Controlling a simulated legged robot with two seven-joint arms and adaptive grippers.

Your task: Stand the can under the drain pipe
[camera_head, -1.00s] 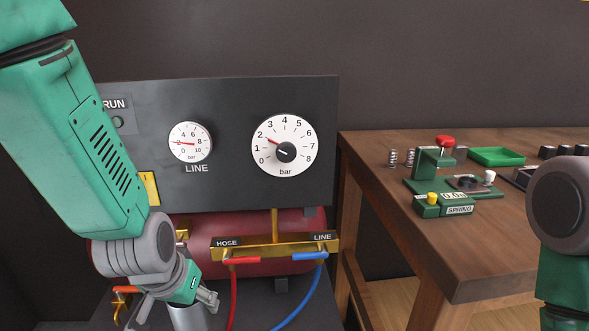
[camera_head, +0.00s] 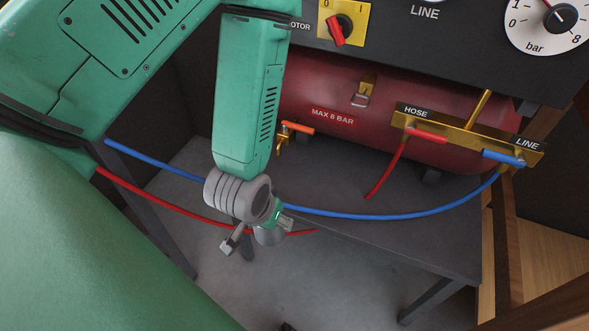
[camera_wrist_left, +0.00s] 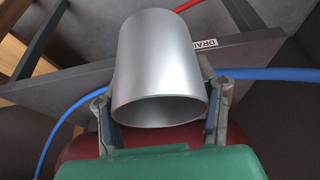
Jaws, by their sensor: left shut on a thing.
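My left gripper (camera_head: 250,243) is shut on the can (camera_wrist_left: 155,62), a plain silver-grey metal cylinder with an open mouth. In the left wrist view one finger lies on each side of the can. In the head view only a small grey part of the can (camera_head: 269,237) shows, beside the gripper at the front of the dark bench. The drain pipe (camera_head: 281,143) is a brass tap with an orange handle, below the left end of the red tank. The can is apart from it, nearer to me. My right gripper is not in view.
The red tank (camera_head: 325,90) stands on the dark bench (camera_head: 340,180). A blue hose (camera_head: 400,216) and a red hose (camera_head: 180,210) cross near my left gripper. A DRAIN label (camera_wrist_left: 207,43) is on the bench edge. The bench top below the tap looks clear.

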